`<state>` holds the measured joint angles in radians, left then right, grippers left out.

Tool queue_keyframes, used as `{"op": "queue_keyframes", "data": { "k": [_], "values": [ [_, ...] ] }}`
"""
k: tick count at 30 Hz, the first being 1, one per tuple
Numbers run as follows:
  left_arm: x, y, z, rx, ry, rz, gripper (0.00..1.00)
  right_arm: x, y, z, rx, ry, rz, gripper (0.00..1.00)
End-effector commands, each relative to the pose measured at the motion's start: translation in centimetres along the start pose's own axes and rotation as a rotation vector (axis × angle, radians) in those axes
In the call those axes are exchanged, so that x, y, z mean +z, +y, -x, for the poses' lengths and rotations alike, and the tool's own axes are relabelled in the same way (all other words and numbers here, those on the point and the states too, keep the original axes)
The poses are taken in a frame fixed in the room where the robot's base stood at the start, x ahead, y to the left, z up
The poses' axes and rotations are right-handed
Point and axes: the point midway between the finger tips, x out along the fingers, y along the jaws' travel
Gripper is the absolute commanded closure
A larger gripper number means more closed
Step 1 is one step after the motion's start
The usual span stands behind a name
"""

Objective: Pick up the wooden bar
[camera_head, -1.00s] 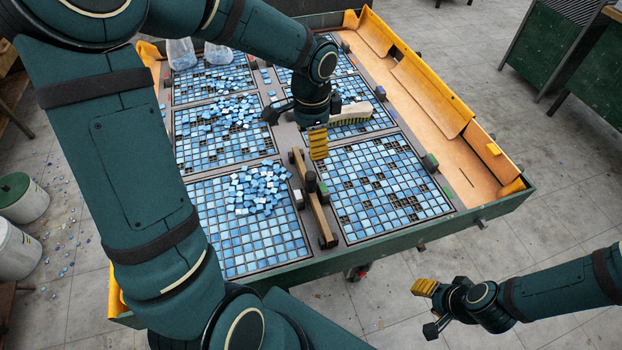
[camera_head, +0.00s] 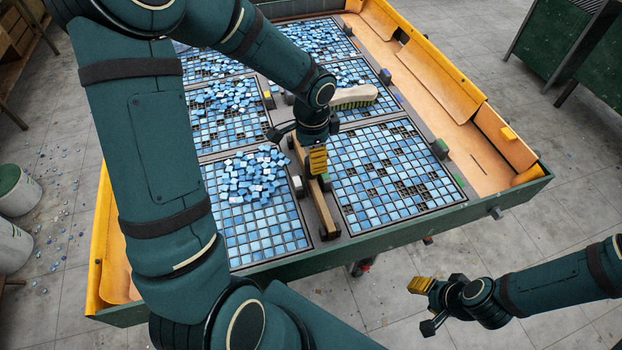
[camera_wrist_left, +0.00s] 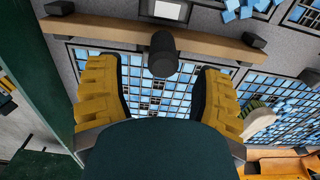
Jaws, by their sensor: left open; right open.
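The wooden bar (camera_head: 322,210) lies lengthwise on the grey strip between the tiled panels, its far part partly hidden by my left gripper. In the left wrist view the bar (camera_wrist_left: 215,48) crosses the top, with a black knob (camera_wrist_left: 163,52) standing up from its middle. My left gripper (camera_head: 297,149) is open and empty above the bar. In its wrist view the yellow-padded fingers (camera_wrist_left: 160,95) are spread, and the knob shows between and beyond their tips. My right gripper (camera_head: 424,306) is open and empty, off the table's front right side.
A brush (camera_head: 354,97) lies on a panel behind the left gripper. Loose blue tiles (camera_head: 251,175) are heaped left of the bar. Small dark blocks (camera_head: 298,186) sit along the grey strips. The green table edge (camera_head: 400,243) runs along the front.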

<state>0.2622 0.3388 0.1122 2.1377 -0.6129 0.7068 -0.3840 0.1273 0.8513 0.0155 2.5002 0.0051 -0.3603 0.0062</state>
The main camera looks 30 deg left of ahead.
Motion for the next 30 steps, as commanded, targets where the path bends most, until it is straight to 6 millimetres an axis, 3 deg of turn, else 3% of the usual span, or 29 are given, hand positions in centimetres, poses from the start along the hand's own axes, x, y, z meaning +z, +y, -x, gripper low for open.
{"op": "queue_keyframes", "data": {
  "k": [5,12,21,27,30],
  "values": [
    [0.1,-0.1,-1.4,0.001,-0.001,0.000,0.33,0.1,0.1,-0.3,0.000,-0.003,0.001,0.53],
    [0.2,-0.3,-4.8,0.002,-0.001,0.000,0.33,0.5,0.4,-1.1,-0.001,-0.010,0.003,0.53],
    [0.2,-0.3,-5.2,0.000,0.001,0.000,0.35,0.6,0.4,-1.1,-0.001,-0.012,0.003,0.53],
    [0.2,-0.3,-5.2,0.000,0.000,0.000,1.00,0.5,0.4,-1.1,-0.001,-0.012,0.003,0.53],
    [0.1,-0.3,-5.1,-0.001,0.001,0.000,1.00,0.5,0.4,-1.1,-0.001,-0.011,0.003,0.53]
  ]
}}
